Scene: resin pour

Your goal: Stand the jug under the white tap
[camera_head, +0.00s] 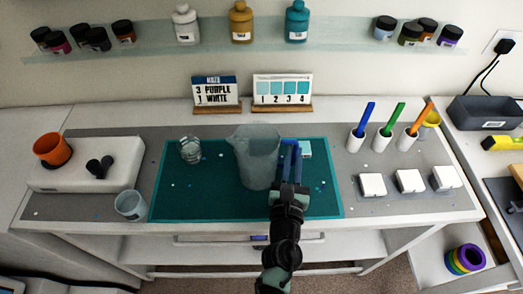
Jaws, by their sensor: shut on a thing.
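The jug (257,160) is a translucent grey pitcher with its spout to the left. It is upright over the teal mat (215,205), near the middle of the bench; I cannot tell whether it touches the mat. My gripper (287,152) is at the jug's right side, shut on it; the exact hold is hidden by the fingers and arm. The white bottle-shaped dispenser (186,27), which looks to be the white tap, is on the wall shelf at upper left, behind and left of the jug. Its outlet is too small to make out.
Yellow (241,24) and teal (296,24) dispensers stand right of the white one. A glass (190,151) stands left of the jug, a clear cup (130,205) at front left. Two cards (216,93) (283,91) stand behind. Colour sticks (362,126) and white blocks (373,185) are at right.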

